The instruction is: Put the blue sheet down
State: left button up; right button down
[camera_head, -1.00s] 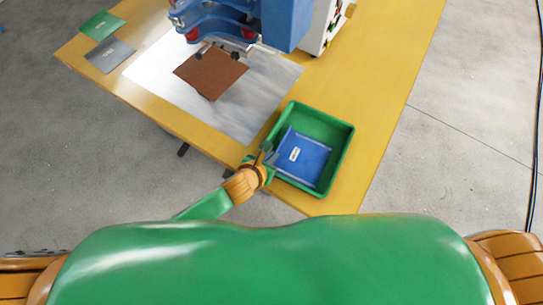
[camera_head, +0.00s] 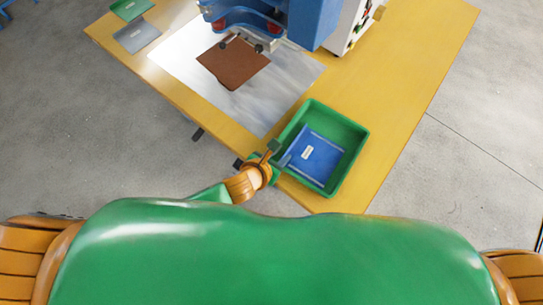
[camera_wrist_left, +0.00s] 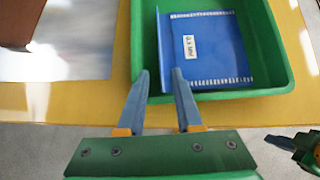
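The blue sheet (camera_head: 319,158), with a small white label, lies inside the green bin (camera_head: 358,150), towards its near left side. In the left wrist view the blue sheet (camera_wrist_left: 218,55) shows a raised left edge close to my right-hand finger; whether they touch is unclear. My left gripper (camera_head: 279,153) is at the bin's left rim. In the left wrist view my left gripper (camera_wrist_left: 161,85) has its fingers apart, with the bin's green wall visible between them. My right gripper (camera_wrist_left: 285,143) seems to show at the lower right of that view, its opening unclear.
The yellow table (camera_head: 420,60) carries a metal plate (camera_head: 180,55) with a brown sheet (camera_head: 233,65), under a blue machine (camera_head: 312,20). A green sheet (camera_head: 130,8) and a grey sheet (camera_head: 137,37) lie at the far left. Table to the bin's right is clear.

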pick_arm(q)
jog(key=p+v, duration=0.1)
jog(key=v, duration=0.7)
jog(key=shift+s+a, duration=0.1)
